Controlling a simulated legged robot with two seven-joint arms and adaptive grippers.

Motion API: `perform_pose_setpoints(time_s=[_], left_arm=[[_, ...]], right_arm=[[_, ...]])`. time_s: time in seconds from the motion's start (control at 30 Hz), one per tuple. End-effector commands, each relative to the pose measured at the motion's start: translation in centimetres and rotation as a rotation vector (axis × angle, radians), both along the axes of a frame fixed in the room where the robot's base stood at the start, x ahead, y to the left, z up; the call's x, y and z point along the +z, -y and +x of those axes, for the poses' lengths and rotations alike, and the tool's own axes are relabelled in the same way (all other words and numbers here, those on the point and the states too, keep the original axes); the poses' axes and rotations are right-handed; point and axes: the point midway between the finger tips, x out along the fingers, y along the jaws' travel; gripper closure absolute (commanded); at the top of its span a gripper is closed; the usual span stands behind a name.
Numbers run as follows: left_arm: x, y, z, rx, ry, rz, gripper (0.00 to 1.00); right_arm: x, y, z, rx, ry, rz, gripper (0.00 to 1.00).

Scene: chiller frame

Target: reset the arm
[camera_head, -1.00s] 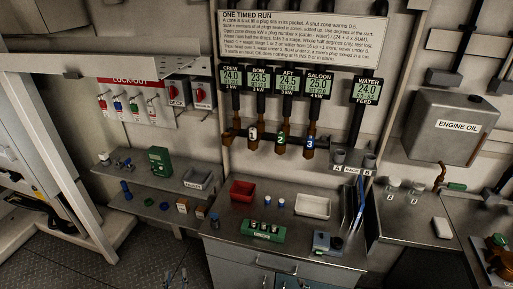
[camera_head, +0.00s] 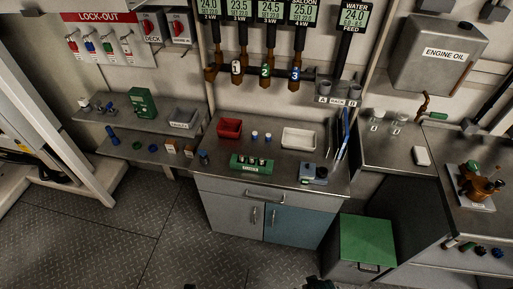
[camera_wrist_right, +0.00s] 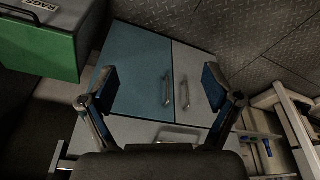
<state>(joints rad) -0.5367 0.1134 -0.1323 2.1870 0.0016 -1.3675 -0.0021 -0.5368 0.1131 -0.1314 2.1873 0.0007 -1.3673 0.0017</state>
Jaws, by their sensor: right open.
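My right gripper (camera_wrist_right: 160,88) is open in the right wrist view, its two blue-padded fingers spread wide with nothing between them. Behind the gap are the cabinet's blue door (camera_wrist_right: 145,65) and grey door (camera_wrist_right: 192,88). In the head view a dark part of my right gripper (camera_head: 320,284) shows at the bottom edge. A tiny dark sliver (camera_head: 190,287) at the bottom edge may be my left gripper; its fingers cannot be made out.
The cabinet's worktop (camera_head: 225,165) holds a red tray (camera_head: 229,128), a white tray (camera_head: 299,138), a green block (camera_head: 251,164) and a blue-grey device (camera_head: 313,174). A green-lidded box (camera_head: 367,240) stands right of the cabinet. The floor (camera_head: 150,230) at front left is clear.

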Motion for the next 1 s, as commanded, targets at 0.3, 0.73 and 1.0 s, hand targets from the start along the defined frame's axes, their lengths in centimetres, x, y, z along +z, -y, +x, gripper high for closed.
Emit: perform_pose_setpoints(time_s=[0.3, 0.73, 1.0], left_arm=[[-13.9, -0.1, -2.1, -0.008, -0.062, 0.005, 0.58], [-31.5, -2.4, -16.7, -0.031, -0.161, 0.019, 0.58], [-32.8, -3.1, -19.8, -0.036, -0.172, 0.021, 0.58]], right_arm=[[-13.9, 0.1, -2.1, 0.012, -0.062, -0.006, 0.11], [-31.5, 2.5, -16.7, 0.035, -0.162, -0.018, 0.11], [-32.8, 3.1, -19.8, 0.040, -0.173, -0.021, 0.11]])
